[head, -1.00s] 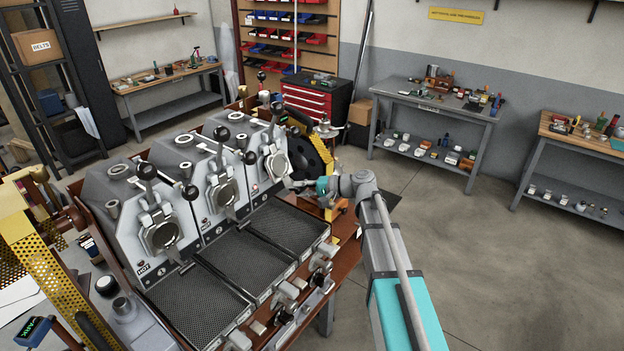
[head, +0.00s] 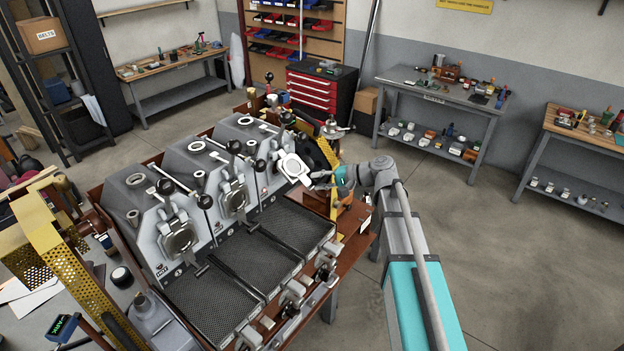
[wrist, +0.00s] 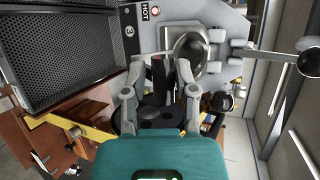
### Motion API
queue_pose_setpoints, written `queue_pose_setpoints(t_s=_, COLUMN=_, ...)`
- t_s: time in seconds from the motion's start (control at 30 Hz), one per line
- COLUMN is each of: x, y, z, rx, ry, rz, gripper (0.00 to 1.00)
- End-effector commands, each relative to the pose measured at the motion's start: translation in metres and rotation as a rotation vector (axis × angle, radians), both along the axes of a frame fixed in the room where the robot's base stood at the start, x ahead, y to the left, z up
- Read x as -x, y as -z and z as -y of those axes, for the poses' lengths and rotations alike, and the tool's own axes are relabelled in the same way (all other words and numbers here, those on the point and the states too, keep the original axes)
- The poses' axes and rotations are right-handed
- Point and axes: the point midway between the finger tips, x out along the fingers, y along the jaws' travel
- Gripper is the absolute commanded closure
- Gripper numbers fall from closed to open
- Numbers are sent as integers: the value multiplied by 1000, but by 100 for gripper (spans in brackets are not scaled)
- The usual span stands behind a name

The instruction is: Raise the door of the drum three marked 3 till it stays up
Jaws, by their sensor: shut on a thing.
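The third drum (head: 268,172) is the farthest of the row in the head view. Its number plate 3 (wrist: 130,31) shows in the wrist view beside a HOT label. Its round door (head: 294,167) is tilted out from the drum front, bright and at the tip of my arm; it also shows in the wrist view (wrist: 190,48). My gripper (head: 314,182) is shut on the door's dark handle (wrist: 158,70), seen between the fingers (wrist: 159,82) in the wrist view. How far the door stands open is hard to tell.
Two other drums (head: 228,192) (head: 170,232) with round doors stand nearer. Mesh trays (head: 290,225) lie before the drums. A ball-ended lever (wrist: 310,60) sticks out past the door. A yellow perforated guard (head: 70,275) is at left. Floor to the right is open.

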Motion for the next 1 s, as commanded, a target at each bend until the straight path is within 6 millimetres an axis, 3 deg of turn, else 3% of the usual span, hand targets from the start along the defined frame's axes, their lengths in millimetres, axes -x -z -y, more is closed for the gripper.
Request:
queue_pose_setpoints(t_s=0.03, x=-3, y=-17, z=-2, rx=-13, ry=3, rz=6, gripper=100)
queue_pose_setpoints(t_s=0.5, x=-5, y=-73, z=-6, rx=-12, ry=0, rz=8, gripper=100)
queue_pose_setpoints(t_s=1.0, x=-9, y=-89, z=-13, rx=-13, ry=-2, rz=6, gripper=100)
